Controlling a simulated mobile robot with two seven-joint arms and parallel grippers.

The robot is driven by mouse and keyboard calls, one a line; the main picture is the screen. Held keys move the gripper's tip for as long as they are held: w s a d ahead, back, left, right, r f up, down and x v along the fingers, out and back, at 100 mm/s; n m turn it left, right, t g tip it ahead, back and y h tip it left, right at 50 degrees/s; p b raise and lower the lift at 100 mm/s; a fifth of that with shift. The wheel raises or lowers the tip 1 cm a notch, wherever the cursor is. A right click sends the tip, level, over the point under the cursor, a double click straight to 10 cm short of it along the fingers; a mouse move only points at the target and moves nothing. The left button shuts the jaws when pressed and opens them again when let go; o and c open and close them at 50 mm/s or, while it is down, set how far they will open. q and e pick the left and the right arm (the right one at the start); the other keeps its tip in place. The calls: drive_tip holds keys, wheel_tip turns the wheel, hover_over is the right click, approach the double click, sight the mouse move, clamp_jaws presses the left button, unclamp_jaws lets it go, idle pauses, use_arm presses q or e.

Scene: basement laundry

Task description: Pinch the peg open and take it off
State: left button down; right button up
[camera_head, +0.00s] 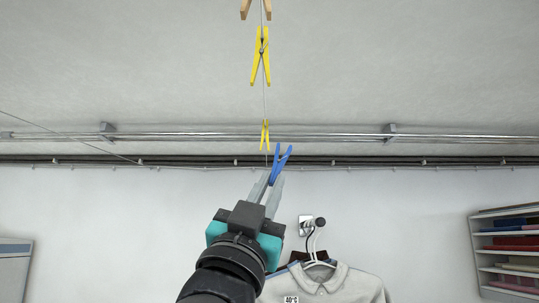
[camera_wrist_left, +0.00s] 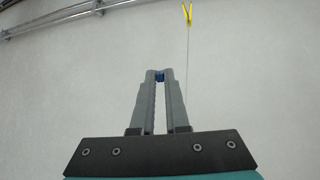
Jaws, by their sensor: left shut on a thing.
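A blue peg (camera_head: 281,161) stands at the fingertips of my left gripper (camera_head: 271,184), tilted to the right in the head view. In the left wrist view a small part of the blue peg (camera_wrist_left: 159,76) shows between the two grey fingertips of my left gripper (camera_wrist_left: 160,74), which are shut on it. The rest of the peg is hidden there by the fingers. A thin line (camera_head: 264,98) runs down the head view toward the peg. I cannot tell whether the peg still grips the line. My right gripper is in neither view.
Two yellow pegs (camera_head: 260,55) and (camera_head: 265,135) and a wooden peg (camera_head: 256,8) hang on the line. Metal pipes (camera_head: 250,136) cross the ceiling. A grey shirt (camera_head: 330,284) hangs below right, and a shelf of folded cloth (camera_head: 510,240) stands at the right.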

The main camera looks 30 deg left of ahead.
use_arm(q)
wheel_tip(320, 180, down, 7)
drive_tip(key=m+g+h+p, duration=0.2)
drive_tip(key=g+h+p, duration=0.1)
drive_tip(key=g, duration=0.6)
drive_tip(key=shift+f+h+p, duration=0.15)
drive_tip(key=shift+h+p, duration=0.2)
drive_tip(key=shift+h, duration=0.05)
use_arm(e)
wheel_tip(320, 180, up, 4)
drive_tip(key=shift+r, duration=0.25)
